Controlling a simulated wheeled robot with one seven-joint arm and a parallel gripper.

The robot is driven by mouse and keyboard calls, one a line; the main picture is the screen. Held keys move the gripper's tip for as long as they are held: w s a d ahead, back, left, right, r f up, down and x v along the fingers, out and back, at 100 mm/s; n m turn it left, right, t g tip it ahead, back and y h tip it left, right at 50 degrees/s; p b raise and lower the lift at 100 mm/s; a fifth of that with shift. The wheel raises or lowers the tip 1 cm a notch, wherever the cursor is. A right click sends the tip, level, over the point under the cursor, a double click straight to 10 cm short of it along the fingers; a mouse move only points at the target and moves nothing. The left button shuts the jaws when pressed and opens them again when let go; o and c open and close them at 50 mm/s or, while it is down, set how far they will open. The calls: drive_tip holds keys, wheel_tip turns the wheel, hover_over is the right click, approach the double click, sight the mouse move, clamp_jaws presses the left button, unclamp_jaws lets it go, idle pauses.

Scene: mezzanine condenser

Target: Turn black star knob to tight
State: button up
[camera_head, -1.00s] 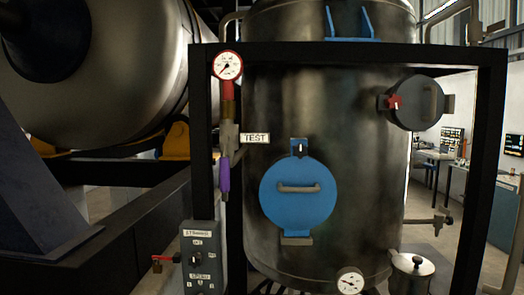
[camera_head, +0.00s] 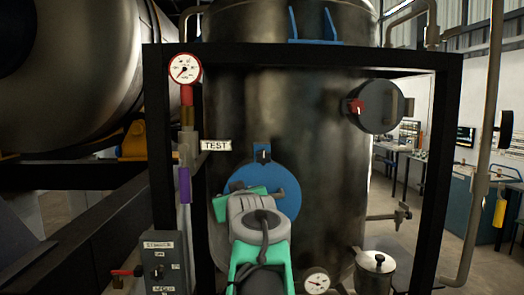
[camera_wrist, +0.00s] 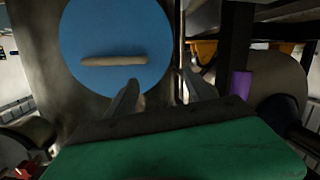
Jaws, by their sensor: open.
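A small black knob (camera_head: 262,154) with a pale mark sits on a blue bracket at the top of the round blue hatch (camera_head: 290,180) on the steel tank. Its star shape is too small to make out. My green and grey arm covers much of the hatch in the head view. In the wrist view, my gripper (camera_wrist: 160,94) is open and empty, its two fingers apart near the edge of the blue hatch (camera_wrist: 110,25) and its bar handle (camera_wrist: 113,61). The black knob is not visible there, and I cannot tell how far it is from the fingers.
A black frame (camera_head: 300,57) surrounds the tank. A gauge (camera_head: 184,69), a purple-handled pipe (camera_head: 184,185) and a TEST label (camera_head: 215,146) are at left. A dark round hatch with a red knob (camera_head: 357,106) is at right. A control box (camera_head: 164,262) stands lower left.

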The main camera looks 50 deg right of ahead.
sight(264, 157)
drive_tip(key=s+d+r+h, duration=0.1)
drive_tip(key=d+r, duration=0.1)
drive_tip(key=s+d+r+h, duration=0.1)
drive_tip(key=s+d+r, duration=0.1)
drive_tip(key=r, duration=0.1)
drive_tip(key=s+d+r+h, duration=0.1)
drive_tip(key=s+r, duration=0.1)
drive_tip(key=r, duration=0.1)
drive_tip(key=shift+d+r+m+p, duration=0.2)
drive_tip(key=shift+d+m+p, duration=0.15)
drive_tip(key=shift+d+m, duration=0.05)
drive_tip(key=p+x, duration=0.2)
drive_tip(key=x, duration=0.4)
drive_tip(key=shift+p, duration=0.35)
drive_tip(key=shift+w+d+f, duration=0.15)
drive_tip(key=shift+w+d, duration=0.25)
drive_tip(key=shift+w, duration=0.05)
drive_tip(key=shift+c, duration=0.4)
clamp_jaws()
